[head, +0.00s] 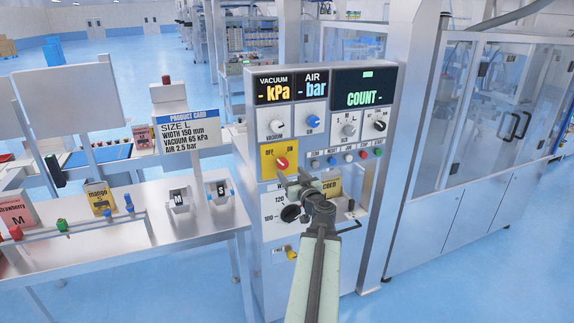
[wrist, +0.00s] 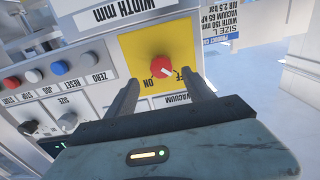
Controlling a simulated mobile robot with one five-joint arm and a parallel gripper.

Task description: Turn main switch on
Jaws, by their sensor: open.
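The main switch is a red knob (head: 281,162) on a yellow plate (head: 267,174) marked OFF and ON, on the front of the grey control cabinet. In the wrist view the picture is upside down; the red knob (wrist: 161,64) sits on its yellow plate (wrist: 135,50), and a pale mark on it seems to point toward OFF. My gripper (head: 290,181) is in front of the panel, just below and right of the knob in the head view. In the wrist view my gripper (wrist: 163,78) is open, its fingers on either side of the knob; contact cannot be told.
Vacuum (head: 276,127) and air (head: 312,121) knobs sit above the switch. A row of coloured buttons (head: 347,156) is to its right. A steel table (head: 195,222) with pouches and a product card (head: 188,128) stands left. A glass-doored machine (head: 480,110) stands right.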

